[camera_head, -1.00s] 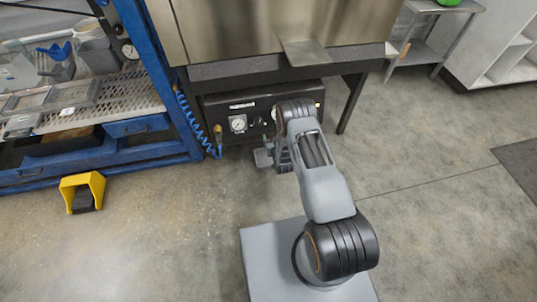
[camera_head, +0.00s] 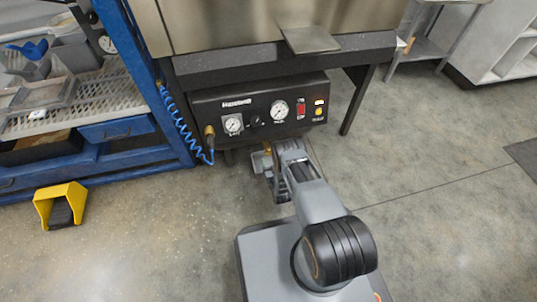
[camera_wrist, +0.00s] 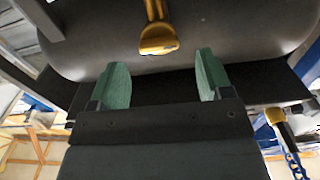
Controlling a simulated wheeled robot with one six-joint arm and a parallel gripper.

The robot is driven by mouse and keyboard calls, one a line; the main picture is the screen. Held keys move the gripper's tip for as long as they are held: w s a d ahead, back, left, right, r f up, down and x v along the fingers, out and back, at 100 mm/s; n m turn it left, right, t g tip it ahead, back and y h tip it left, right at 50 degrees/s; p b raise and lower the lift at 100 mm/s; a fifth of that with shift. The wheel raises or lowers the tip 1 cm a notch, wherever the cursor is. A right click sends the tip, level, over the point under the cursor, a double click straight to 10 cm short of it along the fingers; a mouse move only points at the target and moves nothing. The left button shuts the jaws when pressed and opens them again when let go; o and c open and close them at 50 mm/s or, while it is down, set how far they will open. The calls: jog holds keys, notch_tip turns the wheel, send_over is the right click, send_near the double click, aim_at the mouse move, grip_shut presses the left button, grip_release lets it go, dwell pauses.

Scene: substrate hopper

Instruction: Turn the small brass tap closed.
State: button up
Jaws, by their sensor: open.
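The small brass tap (camera_wrist: 158,38) hangs from a dark rounded tank (camera_wrist: 105,35) in the wrist view, with its rounded lever end toward me. A small brass-coloured bit (camera_head: 267,149) shows just above my gripper in the head view, under the black panel. My gripper (camera_wrist: 163,78) is open and empty, its two green fingers spread apart. The tap lies beyond the fingertips, about midway between them sideways, and I see no contact. In the head view my gripper (camera_head: 268,172) is low below the panel and partly hidden by my wrist.
The black control panel (camera_head: 262,107) with gauges is above my gripper. A brass hose fitting (camera_head: 210,136) with a blue coiled hose (camera_head: 183,125) is to its left. A blue frame (camera_head: 160,85) stands farther left. A yellow pedal guard (camera_head: 58,200) sits on open floor.

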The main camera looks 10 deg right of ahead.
aim_at(269, 152)
jog(key=shift+w+b, duration=1)
jog(key=shift+w, duration=2.05)
jog(key=c, duration=0.9)
jog(key=m, duration=0.3)
jog(key=shift+d, duration=0.1)
jog(key=o, duration=0.9)
jog(key=shift+s, duration=0.1)
